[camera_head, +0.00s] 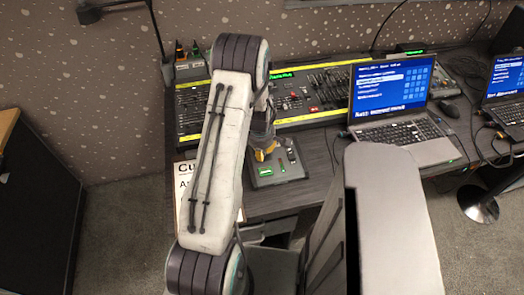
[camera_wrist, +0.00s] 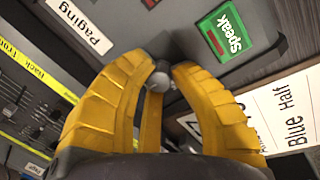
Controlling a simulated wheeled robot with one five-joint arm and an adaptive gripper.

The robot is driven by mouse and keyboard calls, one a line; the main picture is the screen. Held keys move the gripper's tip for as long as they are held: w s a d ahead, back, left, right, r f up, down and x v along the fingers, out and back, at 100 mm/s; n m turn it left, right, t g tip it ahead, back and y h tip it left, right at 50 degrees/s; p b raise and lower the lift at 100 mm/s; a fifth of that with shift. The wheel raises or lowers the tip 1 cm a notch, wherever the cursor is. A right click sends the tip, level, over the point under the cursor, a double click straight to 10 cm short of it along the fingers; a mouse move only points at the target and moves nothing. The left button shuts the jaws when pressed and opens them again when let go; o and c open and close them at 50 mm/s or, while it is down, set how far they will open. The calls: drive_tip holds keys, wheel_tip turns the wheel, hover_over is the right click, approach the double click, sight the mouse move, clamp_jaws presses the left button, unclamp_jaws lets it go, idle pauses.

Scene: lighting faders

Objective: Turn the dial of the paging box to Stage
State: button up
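The paging box (camera_head: 291,171) is a dark grey box at the desk's front edge, partly hidden by my arm in the head view. In the wrist view, its face carries a white "Paging" label (camera_wrist: 80,25) and a green "Speak" label (camera_wrist: 229,32). My gripper (camera_head: 264,153) has yellow fingers and is over the box's left part. In the wrist view, the fingertips of my gripper (camera_wrist: 160,70) close in around a small round grey knob, the dial (camera_wrist: 158,80), and seem to touch its sides. The dial's pointer and the Stage mark cannot be made out.
A lighting desk (camera_head: 325,118) with many faders stands behind the box. A laptop (camera_head: 400,110) is to the right, a second one (camera_head: 507,90) at the far right. A paper sign (camera_head: 184,185) lies left of the box, partly behind my arm.

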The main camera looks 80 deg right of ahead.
clamp_jaws()
drive_tip(key=shift+f, duration=0.1)
